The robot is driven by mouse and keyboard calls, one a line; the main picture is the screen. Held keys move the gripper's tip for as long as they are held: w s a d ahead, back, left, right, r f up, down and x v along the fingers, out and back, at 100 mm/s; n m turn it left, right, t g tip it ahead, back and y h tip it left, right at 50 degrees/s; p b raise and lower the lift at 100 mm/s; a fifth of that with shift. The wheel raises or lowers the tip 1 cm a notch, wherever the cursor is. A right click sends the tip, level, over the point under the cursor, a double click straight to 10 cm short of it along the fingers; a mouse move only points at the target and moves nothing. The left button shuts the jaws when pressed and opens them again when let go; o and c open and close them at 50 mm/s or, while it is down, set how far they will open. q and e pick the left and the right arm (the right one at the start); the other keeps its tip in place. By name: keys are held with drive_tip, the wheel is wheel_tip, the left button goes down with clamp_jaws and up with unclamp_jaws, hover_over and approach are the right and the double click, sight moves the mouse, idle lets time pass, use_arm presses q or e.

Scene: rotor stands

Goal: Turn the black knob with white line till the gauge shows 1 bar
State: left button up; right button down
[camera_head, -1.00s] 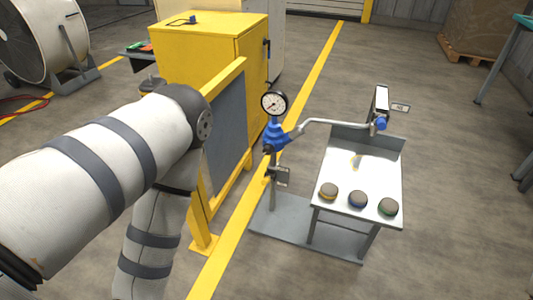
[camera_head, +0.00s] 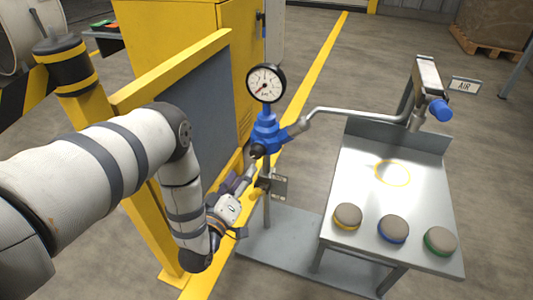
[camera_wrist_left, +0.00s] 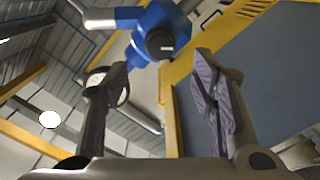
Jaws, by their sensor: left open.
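The round white gauge (camera_head: 266,83) sits on top of a blue valve body (camera_head: 267,130). Its needle points to the lower left; the numbers are too small to read. The black knob (camera_head: 258,151) is on the lower front of the blue body. In the left wrist view the black knob (camera_wrist_left: 160,43) shows end-on, with a small white mark at its right. My left gripper (camera_head: 252,184) is open and empty, just below the knob. In its wrist view the two fingers (camera_wrist_left: 157,88) stand apart, with the knob beyond their tips. My right gripper is not in view.
A metal pipe (camera_head: 350,111) runs right from the valve over a metal table (camera_head: 375,170) with several round knobs or pucks. A sign reads AIR (camera_head: 465,86). A yellow-framed barrier (camera_head: 185,70) stands left of the valve, close to my left arm.

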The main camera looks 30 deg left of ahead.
sight(255, 155)
use_arm(q)
drive_tip(key=b+x, duration=0.2)
drive_tip(key=x, duration=0.8)
drive_tip(key=shift+w+d, duration=0.1)
drive_tip(key=c, duration=1.2)
